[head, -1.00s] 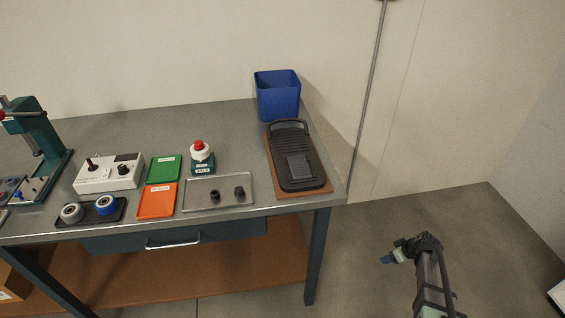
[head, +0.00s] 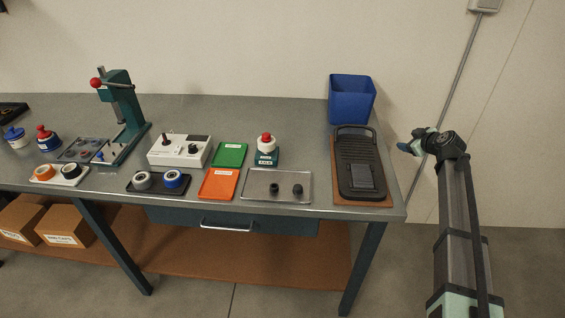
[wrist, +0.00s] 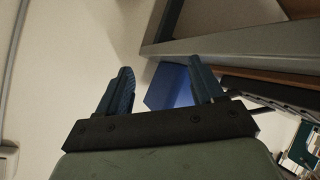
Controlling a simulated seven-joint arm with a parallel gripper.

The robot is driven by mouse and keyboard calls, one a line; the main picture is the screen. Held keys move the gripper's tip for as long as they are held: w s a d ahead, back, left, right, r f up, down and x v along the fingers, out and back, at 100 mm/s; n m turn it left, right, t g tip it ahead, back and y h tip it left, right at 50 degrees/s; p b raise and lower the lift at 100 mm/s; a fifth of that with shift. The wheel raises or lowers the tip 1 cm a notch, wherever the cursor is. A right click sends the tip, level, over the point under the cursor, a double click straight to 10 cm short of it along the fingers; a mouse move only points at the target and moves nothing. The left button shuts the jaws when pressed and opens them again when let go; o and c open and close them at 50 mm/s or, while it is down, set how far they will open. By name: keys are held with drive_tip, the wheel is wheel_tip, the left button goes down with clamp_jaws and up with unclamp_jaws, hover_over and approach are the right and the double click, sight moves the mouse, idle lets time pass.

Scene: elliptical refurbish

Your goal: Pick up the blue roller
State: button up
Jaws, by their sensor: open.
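The blue roller (head: 174,180) with a pale centre sits on the right side of a small black tray (head: 136,189) near the table's front edge. A grey roller (head: 142,181) sits beside it on the left. My gripper (head: 404,147) is off the table's right end, far to the right of the blue roller. In the wrist view my gripper (wrist: 162,90) shows two blue fingers spread apart with nothing between them. The roller is not seen in the wrist view.
A black pedal (head: 358,165) on a brown board and a blue bin (head: 351,98) stand at the table's right end. A metal tray (head: 277,187), orange tray (head: 219,184), green tray (head: 229,155), red-button unit (head: 266,151) and white control box (head: 179,151) surround the roller's right and back.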

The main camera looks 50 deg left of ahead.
drive_tip(key=s+a+r+m+g+y, duration=0.1)
drive_tip(key=s+a+r+m, duration=0.1)
drive_tip(key=s+a+r, duration=0.8)
drive_tip(key=s+a+r+m+g+y, duration=0.15)
drive_tip(key=s+a+r, duration=0.35)
drive_tip(key=s+a, duration=0.75)
drive_tip(key=m+g+h, duration=0.1)
drive_tip(key=g+h, duration=0.1)
drive_tip(key=h, duration=0.7)
hover_over(171, 174)
drive_tip(key=s+d, duration=0.2)
drive_tip(key=d, duration=0.4)
wheel_tip(171, 174, down, 4)
drive_tip(key=shift+y, duration=0.25)
drive_tip(key=x, duration=1.3)
drive_tip(key=shift+a+f, duration=0.1)
drive_tip(key=c, duration=0.8)
